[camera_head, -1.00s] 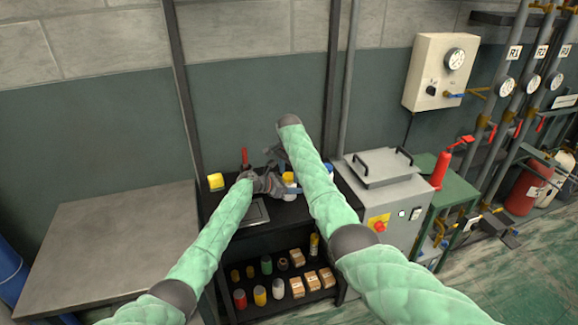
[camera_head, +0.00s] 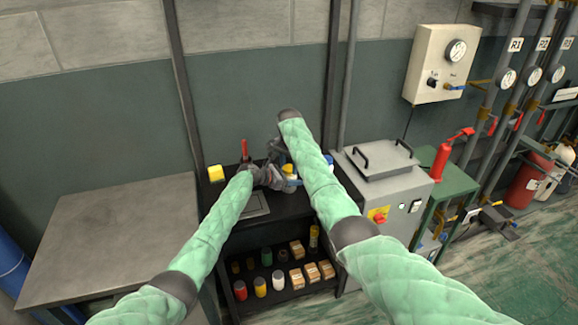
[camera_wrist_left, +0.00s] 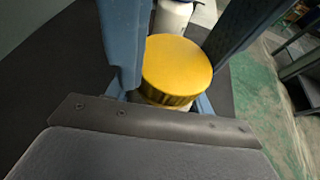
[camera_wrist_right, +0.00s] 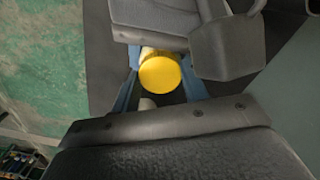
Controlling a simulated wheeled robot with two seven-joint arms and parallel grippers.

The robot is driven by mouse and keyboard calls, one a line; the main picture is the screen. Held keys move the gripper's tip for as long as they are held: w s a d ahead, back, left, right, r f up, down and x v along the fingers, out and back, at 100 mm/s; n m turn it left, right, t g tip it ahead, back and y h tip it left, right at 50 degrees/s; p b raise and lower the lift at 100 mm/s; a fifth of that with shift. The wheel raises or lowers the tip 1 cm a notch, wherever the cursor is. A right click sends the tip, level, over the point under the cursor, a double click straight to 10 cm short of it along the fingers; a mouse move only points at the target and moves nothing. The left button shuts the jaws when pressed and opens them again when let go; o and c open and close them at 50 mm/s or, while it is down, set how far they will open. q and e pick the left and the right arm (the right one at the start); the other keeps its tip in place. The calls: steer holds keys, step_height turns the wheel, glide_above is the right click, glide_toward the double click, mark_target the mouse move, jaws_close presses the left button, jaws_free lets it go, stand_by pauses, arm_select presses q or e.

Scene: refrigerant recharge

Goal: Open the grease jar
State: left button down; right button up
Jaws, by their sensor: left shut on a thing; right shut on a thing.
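The grease jar (camera_head: 290,170) has a yellow lid and a pale body. It is at the right of the black shelf's top, between my grippers. My left gripper (camera_head: 266,176) comes in from the left, shut on the jar; in the left wrist view the round yellow lid (camera_wrist_left: 177,68) is close between the fingers. My right gripper (camera_head: 278,150) reaches over from behind, also shut on the jar; its blue fingers flank the lid (camera_wrist_right: 160,74) in the right wrist view. The lid sits on the jar. How high each gripper holds it is hard to tell.
A bare grey table (camera_head: 110,230) is left; a grey machine (camera_head: 385,180) stands right. A white bottle (camera_wrist_left: 172,15) is near the jar.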

steer(key=shift+n, duration=0.9)
steer(key=o, duration=1.1)
steer(key=shift+a+r, duration=0.1)
steer(key=shift+r, duration=2.15)
steer(key=shift+c, duration=0.5)
step_height(320, 180, up, 3)
steer(key=m, duration=0.2)
steer(key=shift+f+m, duration=0.15)
steer(key=shift+m, duration=0.15)
steer(key=shift+r+m, duration=0.25)
steer(key=shift+m, duration=0.15)
steer(key=shift+f, duration=3.85)
